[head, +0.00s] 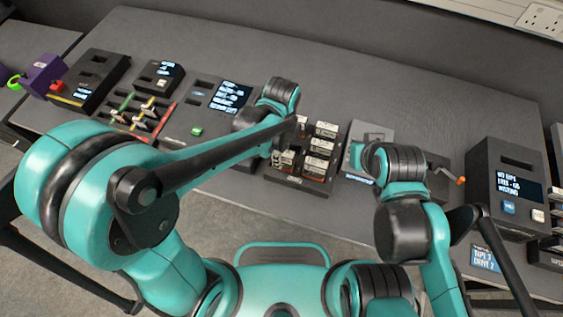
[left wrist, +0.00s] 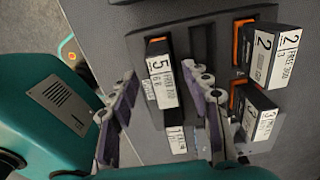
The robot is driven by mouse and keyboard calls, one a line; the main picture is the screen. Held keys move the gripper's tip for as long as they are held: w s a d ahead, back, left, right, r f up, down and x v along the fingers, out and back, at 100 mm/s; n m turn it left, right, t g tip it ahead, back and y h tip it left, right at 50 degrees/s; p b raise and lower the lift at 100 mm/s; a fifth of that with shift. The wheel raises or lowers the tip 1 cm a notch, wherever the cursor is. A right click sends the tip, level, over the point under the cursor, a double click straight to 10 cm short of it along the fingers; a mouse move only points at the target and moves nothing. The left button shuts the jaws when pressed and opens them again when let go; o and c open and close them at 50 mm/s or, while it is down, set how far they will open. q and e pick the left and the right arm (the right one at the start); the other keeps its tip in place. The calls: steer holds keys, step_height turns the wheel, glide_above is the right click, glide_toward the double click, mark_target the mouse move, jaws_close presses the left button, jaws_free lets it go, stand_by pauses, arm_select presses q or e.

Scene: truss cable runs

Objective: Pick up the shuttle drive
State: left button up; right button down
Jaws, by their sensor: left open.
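A dark dock (head: 296,182) holding several black drives with white labels stands at the middle of the table. In the left wrist view the drive labelled 5 (left wrist: 161,75) stands in the dock (left wrist: 215,28). Drives labelled 2 (left wrist: 271,55) and 3 (left wrist: 258,115) are to its right, and one labelled 1 (left wrist: 177,139) is below it. No label reads as shuttle drive, so I cannot tell which it is. My left gripper (left wrist: 163,84) is open, its fingers on either side of drive 5, apparently not closed on it. My right gripper is hidden; only the right arm shows.
A console (head: 215,105) with a screen and a rack with coloured bars (head: 140,112) are left of the dock. A tape unit (head: 506,185) stands far right. The table behind is clear.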

mark_target(283, 162)
arm_select(q)
steer(key=f, duration=0.1)
steer(key=f+b, duration=0.1)
steer(key=f, duration=0.1)
steer(key=shift+w+d+f, duration=0.15)
steer(key=shift+d+f, duration=0.15)
steer(key=shift+f, duration=0.1)
steer(key=shift+r, duration=0.1)
jaws_close()
